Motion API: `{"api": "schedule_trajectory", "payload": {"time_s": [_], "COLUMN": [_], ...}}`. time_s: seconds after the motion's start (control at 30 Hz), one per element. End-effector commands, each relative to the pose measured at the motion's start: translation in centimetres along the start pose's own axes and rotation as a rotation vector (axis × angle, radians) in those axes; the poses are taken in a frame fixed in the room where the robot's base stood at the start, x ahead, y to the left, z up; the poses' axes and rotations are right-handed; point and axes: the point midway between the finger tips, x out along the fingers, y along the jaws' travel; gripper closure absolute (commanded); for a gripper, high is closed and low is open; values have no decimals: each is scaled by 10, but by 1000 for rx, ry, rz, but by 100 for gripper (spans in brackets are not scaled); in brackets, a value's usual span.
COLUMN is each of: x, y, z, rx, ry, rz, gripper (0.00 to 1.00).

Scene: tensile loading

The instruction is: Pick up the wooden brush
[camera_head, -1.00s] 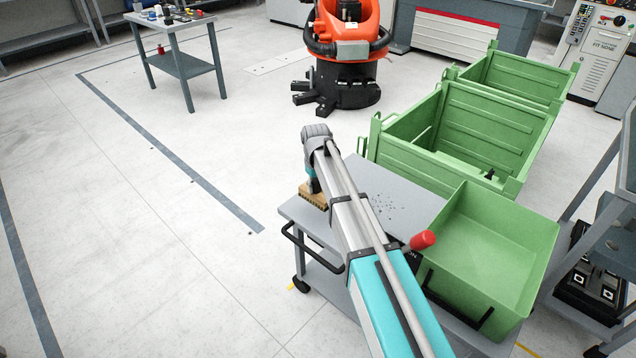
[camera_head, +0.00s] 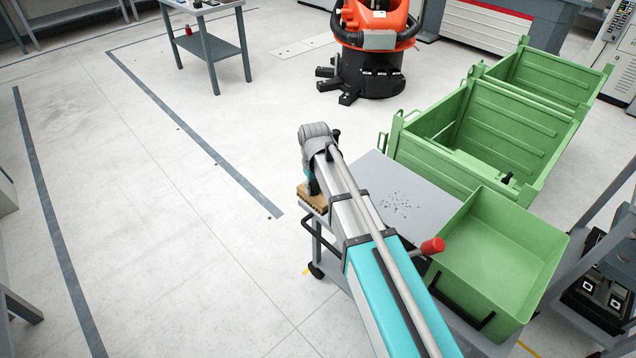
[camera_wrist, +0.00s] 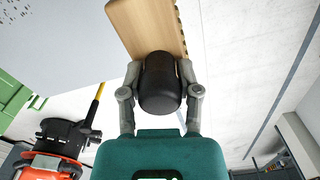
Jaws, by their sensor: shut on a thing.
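The wooden brush (camera_head: 313,197) shows in the head view by the left corner of the grey cart top, partly hidden behind my arm. In the wrist view its light wooden block (camera_wrist: 148,28) lies ahead of my gripper, with bristles along the right edge. My gripper (camera_wrist: 160,85) is shut on the brush's black rounded handle (camera_wrist: 160,90), one finger on each side. In the head view the gripper itself is mostly hidden by my arm. I cannot tell how far the brush is above the cart top.
The grey cart (camera_head: 373,178) has dark specks on its top and a green bin (camera_head: 500,250) at its right end. A red-handled object (camera_head: 432,245) is beside the bin. Green crates (camera_head: 490,140) and an orange robot (camera_head: 372,50) stand behind. The floor at left is clear.

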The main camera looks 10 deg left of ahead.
Motion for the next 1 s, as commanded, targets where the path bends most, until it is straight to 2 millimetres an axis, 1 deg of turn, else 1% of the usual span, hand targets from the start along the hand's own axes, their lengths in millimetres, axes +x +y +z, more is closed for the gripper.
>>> {"api": "schedule_trajectory", "payload": {"time_s": [0.53, 0.57, 0.6, 0.73, 0.77, 1.0], "x": [0, 0, 0, 0, 0, 0], "y": [-1, -1, -1, -1, -1, -1], "z": [0, 0, 0, 0, 0, 0], "rx": [-1, -1, -1, -1, -1, -1], "ry": [0, 0, 0, 0, 0, 0], "rz": [0, 0, 0, 0, 0, 0], "gripper": [100, 60, 68, 92, 94, 94]}}
